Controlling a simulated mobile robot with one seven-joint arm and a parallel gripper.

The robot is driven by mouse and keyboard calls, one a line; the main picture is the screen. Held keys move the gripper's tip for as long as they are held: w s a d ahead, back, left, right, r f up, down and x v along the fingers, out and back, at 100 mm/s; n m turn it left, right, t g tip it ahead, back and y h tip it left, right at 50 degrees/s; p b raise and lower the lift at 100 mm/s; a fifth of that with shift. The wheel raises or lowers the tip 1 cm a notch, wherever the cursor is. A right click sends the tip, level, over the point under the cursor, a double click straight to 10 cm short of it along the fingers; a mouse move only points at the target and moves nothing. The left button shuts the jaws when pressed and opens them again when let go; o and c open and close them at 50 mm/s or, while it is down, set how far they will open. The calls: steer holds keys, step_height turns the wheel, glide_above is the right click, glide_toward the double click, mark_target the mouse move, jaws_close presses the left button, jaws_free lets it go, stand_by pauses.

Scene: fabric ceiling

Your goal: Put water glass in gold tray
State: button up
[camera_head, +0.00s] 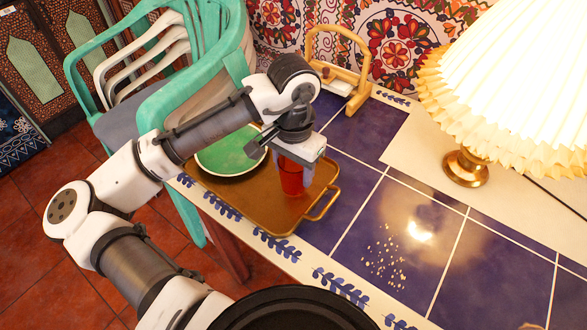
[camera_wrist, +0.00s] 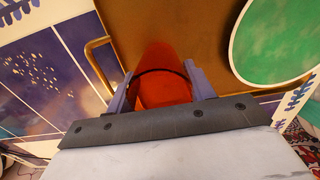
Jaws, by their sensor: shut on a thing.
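The water glass (camera_head: 291,177) is red and sits between the fingers of my gripper (camera_head: 292,170), over the right part of the gold tray (camera_head: 251,209). In the wrist view the red glass (camera_wrist: 160,75) is held between both fingers of my gripper (camera_wrist: 161,90), with the brown-gold tray surface (camera_wrist: 197,38) behind it. The glass looks roughly upright in the head view. I cannot tell whether its base touches the tray. My gripper hides its upper part in the head view.
A green plate (camera_head: 228,157) lies on the tray's left part. The tray's handle (camera_head: 323,204) is at its right. A wooden stand (camera_head: 345,75) and a pleated lamp (camera_head: 465,167) stand on the blue-tiled table. Small pale bits (camera_head: 384,258) lie on the tiles.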

steer(key=shift+f, duration=0.45)
steer(key=shift+f, duration=0.1)
steer(key=o, duration=1)
step_height(320, 180, up, 12)
steer(key=shift+r, duration=0.15)
steer(key=shift+d, duration=0.1)
